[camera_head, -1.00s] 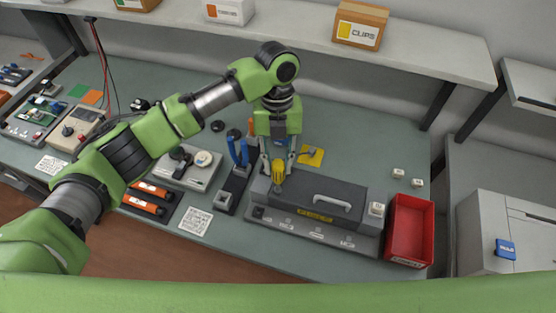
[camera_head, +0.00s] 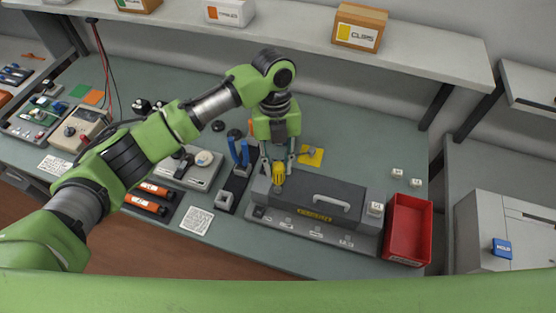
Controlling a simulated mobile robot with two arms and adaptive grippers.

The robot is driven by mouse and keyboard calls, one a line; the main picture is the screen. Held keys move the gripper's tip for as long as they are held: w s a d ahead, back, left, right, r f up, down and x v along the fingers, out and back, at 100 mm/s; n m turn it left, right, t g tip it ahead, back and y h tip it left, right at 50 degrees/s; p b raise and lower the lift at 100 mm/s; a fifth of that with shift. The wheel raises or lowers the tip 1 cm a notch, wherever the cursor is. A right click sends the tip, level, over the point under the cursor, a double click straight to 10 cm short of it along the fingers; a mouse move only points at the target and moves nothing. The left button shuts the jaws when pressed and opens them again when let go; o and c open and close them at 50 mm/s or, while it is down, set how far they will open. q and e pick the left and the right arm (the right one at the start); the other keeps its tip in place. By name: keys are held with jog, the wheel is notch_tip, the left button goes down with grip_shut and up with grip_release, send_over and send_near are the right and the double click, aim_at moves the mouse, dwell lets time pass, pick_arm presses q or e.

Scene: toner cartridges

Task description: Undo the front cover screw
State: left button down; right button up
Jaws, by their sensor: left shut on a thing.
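My left gripper (camera_head: 278,168) points down at the unit's left end, shut on a yellow-handled screwdriver (camera_head: 278,175). The screwdriver is upright, with its lower end at the unit's left part. The screw is too small or hidden to make out. My right gripper is not in view.
A red bin (camera_head: 408,229) stands right of the unit. A tool holder with blue-handled pliers (camera_head: 239,152) is close left of my gripper. Orange cartridges (camera_head: 148,198) lie further left. A shelf with boxes (camera_head: 359,27) runs above the back. The mat behind the unit is mostly clear.

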pick_arm(q)
jog(key=shift+n+p, duration=0.4)
jog(key=shift+n, duration=0.1)
jog(key=shift+a+f+n, duration=0.1)
jog(key=shift+f+n, duration=0.05)
jog(key=shift+n, duration=0.45)
jog(key=n+h, duration=0.1)
jog(key=n, duration=0.2)
jog(key=shift+s+a, duration=0.1)
